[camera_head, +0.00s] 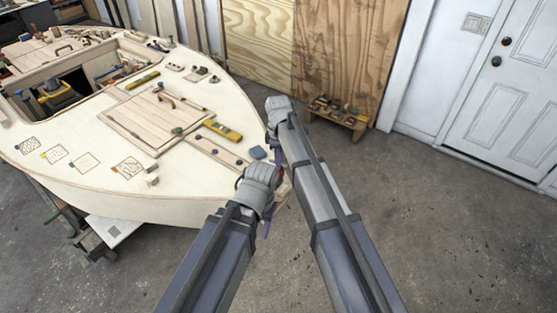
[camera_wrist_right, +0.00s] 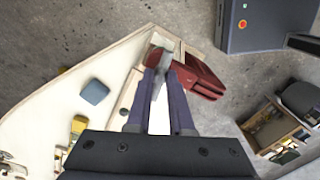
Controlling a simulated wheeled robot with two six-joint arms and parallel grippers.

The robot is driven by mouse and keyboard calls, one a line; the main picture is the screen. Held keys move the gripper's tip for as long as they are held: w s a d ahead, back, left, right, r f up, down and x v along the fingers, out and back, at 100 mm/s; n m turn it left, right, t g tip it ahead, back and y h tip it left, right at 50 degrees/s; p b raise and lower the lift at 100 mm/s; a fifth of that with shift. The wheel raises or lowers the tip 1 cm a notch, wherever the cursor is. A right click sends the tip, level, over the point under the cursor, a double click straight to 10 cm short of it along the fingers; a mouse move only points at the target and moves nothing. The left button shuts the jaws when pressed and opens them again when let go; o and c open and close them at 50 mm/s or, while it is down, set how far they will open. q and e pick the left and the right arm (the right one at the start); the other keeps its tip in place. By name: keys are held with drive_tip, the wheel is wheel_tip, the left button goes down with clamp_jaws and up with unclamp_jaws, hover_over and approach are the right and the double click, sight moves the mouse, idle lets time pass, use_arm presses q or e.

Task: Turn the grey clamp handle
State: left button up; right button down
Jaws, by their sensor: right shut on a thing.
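A red clamp (camera_wrist_right: 200,76) sits at the pointed tip of the plywood hull in the right wrist view. Its grey handle (camera_wrist_right: 162,72) stands between the purple fingers of my right gripper (camera_wrist_right: 164,84), which is shut on it. In the head view my right gripper (camera_head: 271,146) is at the hull's tip, and only a small red bit of the clamp shows between my arms. My left gripper (camera_head: 266,226) is low beside the hull's near edge. Its fingers are mostly hidden by its own wrist, so its opening cannot be told.
The hull deck (camera_head: 75,185) fills the left. A low wooden stand (camera_head: 338,118) with small items is by the wall. The floor to the right is clear.

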drive_tip(key=n, duration=0.5)
drive_tip(key=shift+n, duration=0.3)
drive_tip(key=n, duration=0.4)
drive_tip(key=shift+n, duration=0.3)
drive_tip(key=n, duration=0.5)
drive_tip(key=shift+n, duration=2.4)
drive_tip(key=c, duration=0.8)
unclamp_jaws()
drive_tip(key=shift+w, duration=0.1)
drive_tip(key=shift+o, duration=0.2)
